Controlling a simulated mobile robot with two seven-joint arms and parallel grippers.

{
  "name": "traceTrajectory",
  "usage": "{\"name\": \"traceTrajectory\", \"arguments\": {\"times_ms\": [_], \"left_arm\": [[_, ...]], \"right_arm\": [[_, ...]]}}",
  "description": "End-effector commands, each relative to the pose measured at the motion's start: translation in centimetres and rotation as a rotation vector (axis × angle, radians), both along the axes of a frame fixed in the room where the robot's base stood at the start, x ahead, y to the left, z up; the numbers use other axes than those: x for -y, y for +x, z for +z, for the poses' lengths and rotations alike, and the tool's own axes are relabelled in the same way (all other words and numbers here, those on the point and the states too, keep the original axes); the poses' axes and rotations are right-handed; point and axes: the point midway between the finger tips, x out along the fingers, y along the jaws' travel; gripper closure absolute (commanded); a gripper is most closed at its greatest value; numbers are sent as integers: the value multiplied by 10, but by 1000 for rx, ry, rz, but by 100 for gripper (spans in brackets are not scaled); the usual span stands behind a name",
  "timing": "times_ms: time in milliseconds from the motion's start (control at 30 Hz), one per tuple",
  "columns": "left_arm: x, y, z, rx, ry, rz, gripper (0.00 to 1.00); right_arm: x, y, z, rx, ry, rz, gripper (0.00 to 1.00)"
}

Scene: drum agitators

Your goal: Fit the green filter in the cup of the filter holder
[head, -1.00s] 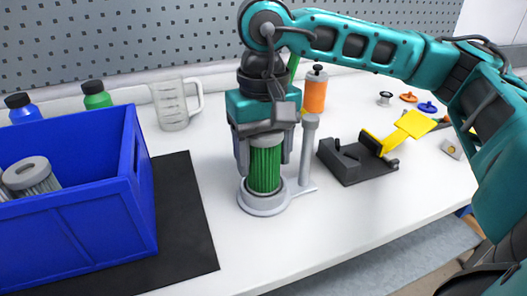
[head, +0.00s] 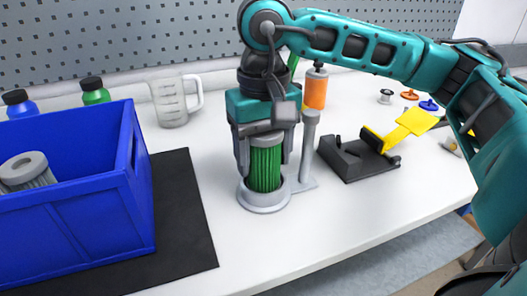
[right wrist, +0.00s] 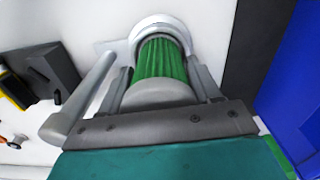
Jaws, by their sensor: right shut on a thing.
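The green filter (head: 265,168) is a pleated cylinder with a grey top cap. It stands upright with its lower end inside the ring-shaped cup of the grey filter holder (head: 262,203). In the right wrist view the green filter (right wrist: 160,62) reaches into the white-grey round cup (right wrist: 163,24). How deep it sits is hidden by the cup's rim. My right gripper (head: 265,160) points down from above and is shut on the filter, one finger on each side. The holder's grey post (head: 309,145) stands just right of it. My left gripper is in neither view.
A blue crate (head: 75,225) with a grey-capped filter (head: 27,170) stands on a black mat (head: 190,220) at left. A clear jug (head: 172,103) stands behind. A dark fixture with a yellow lever (head: 405,129) is at right. The front table is clear.

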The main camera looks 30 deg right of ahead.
Motion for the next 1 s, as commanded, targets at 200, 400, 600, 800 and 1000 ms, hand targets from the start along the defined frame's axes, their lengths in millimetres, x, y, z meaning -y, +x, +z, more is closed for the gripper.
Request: {"name": "traceTrajectory", "arguments": {"times_ms": [200,400,600,800,1000], "left_arm": [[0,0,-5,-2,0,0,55],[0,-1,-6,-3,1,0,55],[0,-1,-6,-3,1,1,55],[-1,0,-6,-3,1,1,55],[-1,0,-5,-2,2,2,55]], "right_arm": [[0,0,-3,-1,0,0,69],[0,0,-3,0,0,0,69],[0,0,-3,0,0,0,33],[0,0,-3,0,0,0,13],[0,0,-3,0,0,0,8]]}}
